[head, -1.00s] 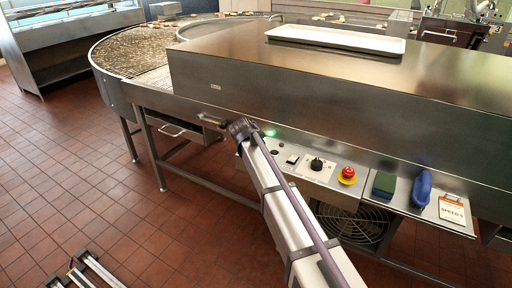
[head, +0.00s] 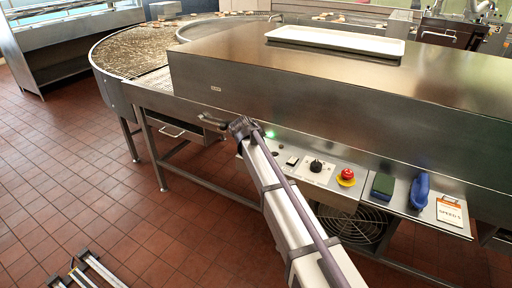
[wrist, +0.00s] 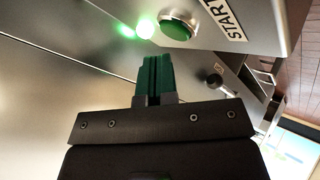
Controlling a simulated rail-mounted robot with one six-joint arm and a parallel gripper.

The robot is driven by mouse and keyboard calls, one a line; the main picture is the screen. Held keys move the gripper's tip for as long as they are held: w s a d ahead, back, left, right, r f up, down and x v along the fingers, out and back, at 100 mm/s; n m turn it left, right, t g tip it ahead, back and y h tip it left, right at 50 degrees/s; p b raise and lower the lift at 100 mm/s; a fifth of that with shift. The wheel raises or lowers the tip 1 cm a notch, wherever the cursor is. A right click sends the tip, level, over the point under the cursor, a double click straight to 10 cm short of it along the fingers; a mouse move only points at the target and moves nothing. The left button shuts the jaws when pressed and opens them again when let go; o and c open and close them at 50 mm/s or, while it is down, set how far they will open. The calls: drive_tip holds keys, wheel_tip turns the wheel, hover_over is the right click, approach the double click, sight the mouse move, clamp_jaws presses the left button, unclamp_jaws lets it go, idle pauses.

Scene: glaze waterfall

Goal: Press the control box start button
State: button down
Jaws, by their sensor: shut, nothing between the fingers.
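The round green start button (wrist: 178,25) sits in a metal ring on the control box, beside a START label (wrist: 222,18), in the wrist view. My gripper (wrist: 153,62) has green fingers that are shut and empty. Its tips are just below and left of the button in the wrist view and appear apart from it. In the head view the control box (head: 317,171) runs along the machine's front, and my arm hides the start button. My arm's dark end is at the box's left end; the fingers cannot be made out there.
A lit green lamp (head: 270,134) glows near my arm's end. The steel hood (head: 330,95) rises behind the box.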

drive_tip(key=shift+r, duration=0.1)
wheel_tip(320, 180, up, 5)
drive_tip(key=p, duration=0.5)
idle(0.5)
